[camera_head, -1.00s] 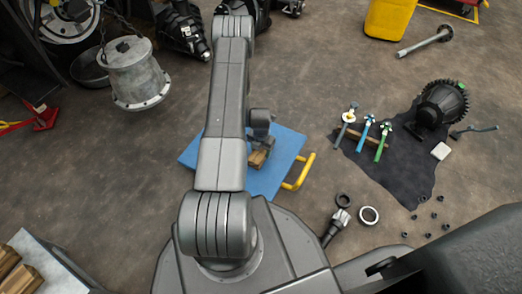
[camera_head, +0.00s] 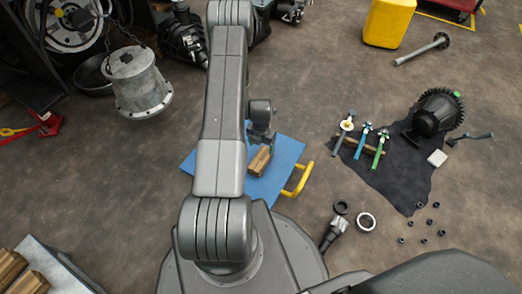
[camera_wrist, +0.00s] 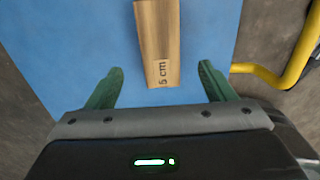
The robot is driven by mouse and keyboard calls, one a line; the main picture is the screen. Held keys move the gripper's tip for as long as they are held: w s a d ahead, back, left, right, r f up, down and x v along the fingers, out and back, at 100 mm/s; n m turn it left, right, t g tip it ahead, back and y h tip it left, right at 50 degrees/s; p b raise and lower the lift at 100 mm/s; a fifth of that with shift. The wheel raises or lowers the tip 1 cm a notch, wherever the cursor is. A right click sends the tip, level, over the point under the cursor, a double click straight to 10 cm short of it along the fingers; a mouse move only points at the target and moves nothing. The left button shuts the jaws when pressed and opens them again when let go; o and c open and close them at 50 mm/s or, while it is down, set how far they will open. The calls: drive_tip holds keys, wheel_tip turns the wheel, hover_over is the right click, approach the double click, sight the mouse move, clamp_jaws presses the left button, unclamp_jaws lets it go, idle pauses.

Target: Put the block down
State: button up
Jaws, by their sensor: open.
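The wooden block (camera_head: 259,160) lies on the blue board (camera_head: 285,150) on the floor. Nothing is between the fingertips except the block's labelled end. In the head view my arm hides part of the board, and the fingers are not clear there.
A yellow handle (camera_head: 299,180) sticks up at the board's right edge. A dark mat (camera_head: 400,180) with tools and a gear part lies to the right. A metal housing (camera_head: 137,85) hangs on a chain at the left. More wooden blocks (camera_head: 20,272) sit at lower left.

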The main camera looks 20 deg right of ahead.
sight(261, 158)
wheel_tip(261, 158, up, 2)
drive_tip(key=shift+r, duration=0.25)
wheel_tip(261, 158, down, 12)
drive_tip(key=b, duration=0.4)
drive_tip(key=shift+f, duration=0.25)
drive_tip(key=shift+r+p, duration=0.65)
drive_tip(key=shift+r, duration=1.25)
